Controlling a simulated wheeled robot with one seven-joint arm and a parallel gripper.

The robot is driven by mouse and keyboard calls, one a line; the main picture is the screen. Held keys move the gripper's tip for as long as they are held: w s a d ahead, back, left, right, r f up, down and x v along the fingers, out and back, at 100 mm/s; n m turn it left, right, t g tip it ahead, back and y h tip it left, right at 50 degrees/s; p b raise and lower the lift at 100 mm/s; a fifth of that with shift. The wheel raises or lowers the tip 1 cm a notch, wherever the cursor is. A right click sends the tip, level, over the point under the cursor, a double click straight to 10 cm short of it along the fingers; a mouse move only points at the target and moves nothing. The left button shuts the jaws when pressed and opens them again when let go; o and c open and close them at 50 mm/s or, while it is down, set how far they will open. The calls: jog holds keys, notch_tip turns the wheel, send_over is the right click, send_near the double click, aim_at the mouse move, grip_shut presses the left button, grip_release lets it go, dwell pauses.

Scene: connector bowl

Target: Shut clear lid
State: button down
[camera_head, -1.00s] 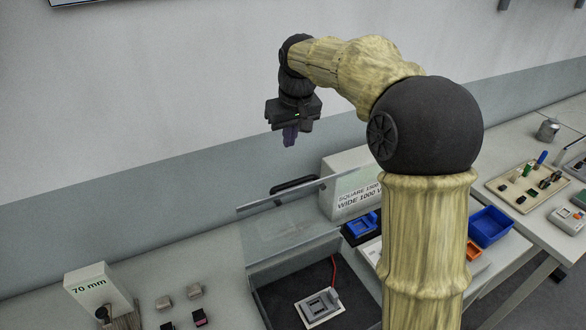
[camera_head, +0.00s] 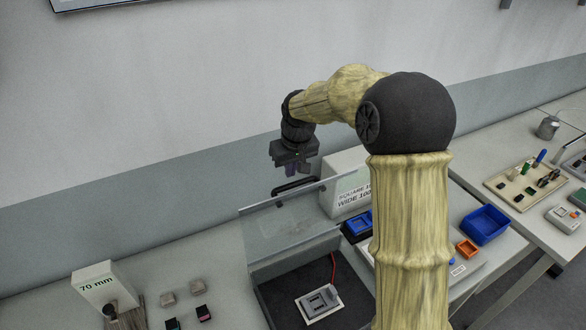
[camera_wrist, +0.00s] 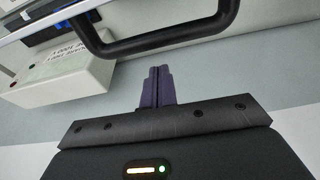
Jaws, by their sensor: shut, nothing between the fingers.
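The clear lid (camera_head: 290,225) stands raised, tilted up at the back of a dark-floored box (camera_head: 275,303). A black handle (camera_head: 296,185) sits at the lid's upper edge; in the wrist view the handle (camera_wrist: 160,38) spans the top of the picture, just beyond my fingertips. My gripper (camera_head: 291,171) is above and behind the lid's upper edge, close to the handle. In the wrist view its purple fingers (camera_wrist: 158,72) are together and empty, apart from the handle as far as I can tell. Inside the box lies a grey device (camera_head: 319,303) with a red wire.
A white labelled block (camera_head: 345,195) stands right behind the lid, also large at the left of the wrist view (camera_wrist: 62,80). Blue bins (camera_head: 486,225) stand further right. A "70 mm" block (camera_head: 100,287) and small pieces (camera_head: 185,295) lie left of the box.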

jog(key=shift+s+d+r, duration=0.1)
jog(key=shift+s+d, duration=0.05)
jog(key=shift+s, duration=0.45)
jog(key=shift+s+d+r, duration=0.1)
jog(key=shift+s, duration=0.45)
jog(key=shift+s, duration=0.1)
jog(key=shift+d, duration=0.1)
